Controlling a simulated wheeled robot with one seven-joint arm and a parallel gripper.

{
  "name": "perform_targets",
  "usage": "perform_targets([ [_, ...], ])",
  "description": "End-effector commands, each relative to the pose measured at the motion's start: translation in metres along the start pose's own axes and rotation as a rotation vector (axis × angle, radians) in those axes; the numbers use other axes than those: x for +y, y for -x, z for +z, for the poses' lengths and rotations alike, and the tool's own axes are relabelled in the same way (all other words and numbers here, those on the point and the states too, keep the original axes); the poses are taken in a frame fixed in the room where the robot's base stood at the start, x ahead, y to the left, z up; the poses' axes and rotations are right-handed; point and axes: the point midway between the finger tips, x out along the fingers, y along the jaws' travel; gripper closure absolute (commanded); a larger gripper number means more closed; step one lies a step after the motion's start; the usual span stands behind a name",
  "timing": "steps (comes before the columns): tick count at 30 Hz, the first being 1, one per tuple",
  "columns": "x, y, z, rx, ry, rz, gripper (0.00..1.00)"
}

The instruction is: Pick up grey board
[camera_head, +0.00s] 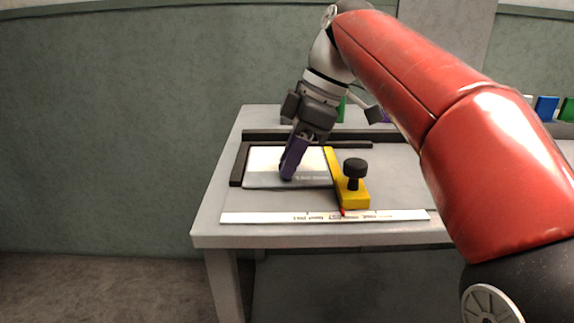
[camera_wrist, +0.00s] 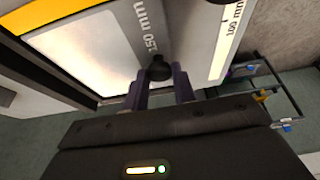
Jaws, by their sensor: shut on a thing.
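The grey board (camera_head: 262,167) is a pale, glossy rectangular plate on the table, with a bright glare across it. It lies beside dark rails on its left and far sides, with a yellow bar on its right. In the wrist view the board (camera_wrist: 85,48) carries a "150 mm" marking. My gripper (camera_head: 289,172) reaches down to the board's middle with its purple fingers. In the wrist view my gripper (camera_wrist: 160,88) is shut on a small black knob (camera_wrist: 160,68) at the board. I cannot tell whether the board is lifted at all.
The yellow bar (camera_head: 350,194) carries a black knob (camera_head: 355,168). A white ruler (camera_head: 270,217) lies along the table's front edge. The dark rail (camera_head: 238,165) borders the board's left. The grey table (camera_head: 212,220) has some bare room at the front left. A blue block (camera_head: 545,107) stands far right.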

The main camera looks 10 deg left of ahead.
Motion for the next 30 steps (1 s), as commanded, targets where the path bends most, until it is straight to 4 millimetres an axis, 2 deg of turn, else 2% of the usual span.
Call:
perform_targets([
  [2, 0.000, 0.000, 0.000, 0.000, 0.000, 0.000, 1.00],
  [10, 0.000, 0.002, -0.001, 0.001, 0.000, 0.001, 1.00],
  [14, 0.001, 0.009, -0.004, 0.001, 0.001, 0.003, 1.00],
  [20, 0.001, 0.037, -0.015, 0.001, 0.001, 0.003, 1.00],
  [26, 0.001, 0.075, -0.031, 0.001, 0.001, 0.004, 1.00],
  [30, 0.001, 0.083, -0.035, 0.000, 0.003, 0.002, 1.00],
])
